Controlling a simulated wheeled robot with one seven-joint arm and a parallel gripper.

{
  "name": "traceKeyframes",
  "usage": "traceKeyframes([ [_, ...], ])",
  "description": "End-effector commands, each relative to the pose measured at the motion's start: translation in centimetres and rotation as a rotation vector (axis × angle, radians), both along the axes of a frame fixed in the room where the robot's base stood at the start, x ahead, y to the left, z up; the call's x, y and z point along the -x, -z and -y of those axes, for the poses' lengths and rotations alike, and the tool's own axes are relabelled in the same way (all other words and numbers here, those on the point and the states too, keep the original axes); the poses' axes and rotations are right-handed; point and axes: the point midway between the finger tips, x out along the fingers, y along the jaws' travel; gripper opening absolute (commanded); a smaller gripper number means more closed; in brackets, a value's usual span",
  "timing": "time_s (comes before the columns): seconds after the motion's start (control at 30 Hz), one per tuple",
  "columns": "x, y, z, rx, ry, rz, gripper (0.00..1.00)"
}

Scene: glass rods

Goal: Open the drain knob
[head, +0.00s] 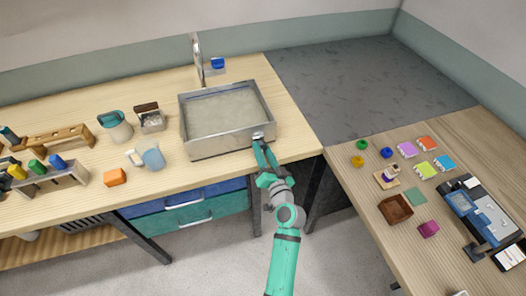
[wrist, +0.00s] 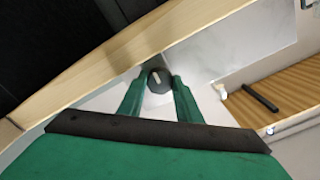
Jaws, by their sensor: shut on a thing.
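The drain knob (wrist: 157,77) is a dark round knob with a pale pointer mark, seen between my fingertips in the wrist view. In the head view a small light spot at the front right of the metal sink (head: 216,146) marks the knob (head: 258,135). My green gripper (head: 263,147) reaches up to the sink's front wall from below. In the wrist view my gripper (wrist: 158,88) has one finger on each side of the knob and is shut on it. The sink holds a greyish, cloudy fill; its drain cannot be seen.
A faucet (head: 198,62) stands behind the sink. A blue-grey pitcher (head: 152,157) and an orange block (head: 115,177) are left of it on the wooden counter. Blue and green drawers (head: 190,208) are below. A second table with small items is at the right. Grey floor lies between.

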Motion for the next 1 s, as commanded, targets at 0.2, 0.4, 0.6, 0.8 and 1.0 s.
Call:
traceKeyframes([
  [0.2,0.03,0.11,0.0,0.058,0.0,0.016,0.09],
  [0.4,0.03,0.12,-0.01,0.074,0.0,0.022,0.09],
  [0.6,0.03,0.12,0.0,0.075,0.0,0.022,0.09],
  [0.8,0.03,0.11,0.0,0.074,0.0,0.022,0.39],
  [1.0,0.02,0.06,0.0,0.073,-0.001,0.023,0.39],
])
